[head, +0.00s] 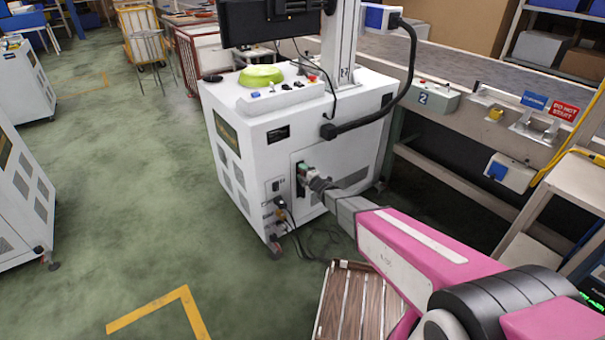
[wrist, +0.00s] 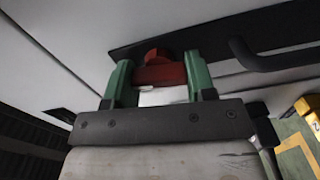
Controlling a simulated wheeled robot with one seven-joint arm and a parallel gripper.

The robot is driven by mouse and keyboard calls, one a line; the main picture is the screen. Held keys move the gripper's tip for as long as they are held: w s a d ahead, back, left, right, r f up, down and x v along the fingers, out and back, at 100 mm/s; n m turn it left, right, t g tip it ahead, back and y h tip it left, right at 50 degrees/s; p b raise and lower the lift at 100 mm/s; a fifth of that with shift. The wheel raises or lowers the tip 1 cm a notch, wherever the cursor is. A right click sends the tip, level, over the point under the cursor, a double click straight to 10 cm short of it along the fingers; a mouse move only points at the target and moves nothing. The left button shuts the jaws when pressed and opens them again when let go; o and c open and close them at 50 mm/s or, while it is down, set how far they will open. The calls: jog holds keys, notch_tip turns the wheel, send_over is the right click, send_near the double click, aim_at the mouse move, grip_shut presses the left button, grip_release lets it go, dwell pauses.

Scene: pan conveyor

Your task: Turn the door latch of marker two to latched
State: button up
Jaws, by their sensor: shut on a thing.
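A white wheeled cabinet (head: 290,140) stands beside the conveyor, with a screen and a mast on top. My gripper (head: 301,172) is at its lower front panel, and my arm hides part of that panel. In the wrist view, my gripper (wrist: 158,64) has its two green fingers shut on a red door latch (wrist: 161,75). The latch sits on a black plate (wrist: 215,42), and a black handle (wrist: 270,58) is to its right. The fingers cover the latch's sides. I cannot tell its exact turn angle.
Cables and plugs (head: 281,208) hang at the cabinet's lower left of my gripper. A slatted wooden surface (head: 352,305) lies below my arm. A box marked 2 (head: 423,98) is on the conveyor side (head: 480,140).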

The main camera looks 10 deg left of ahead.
jog(key=shift+n, duration=0.6)
jog(key=shift+f+n, duration=0.1)
jog(key=shift+n, duration=0.2)
jog(key=o, duration=0.9)
jog(key=v, duration=1)
jog(key=shift+s+d, duration=0.25)
jog(key=shift+s, duration=0.1)
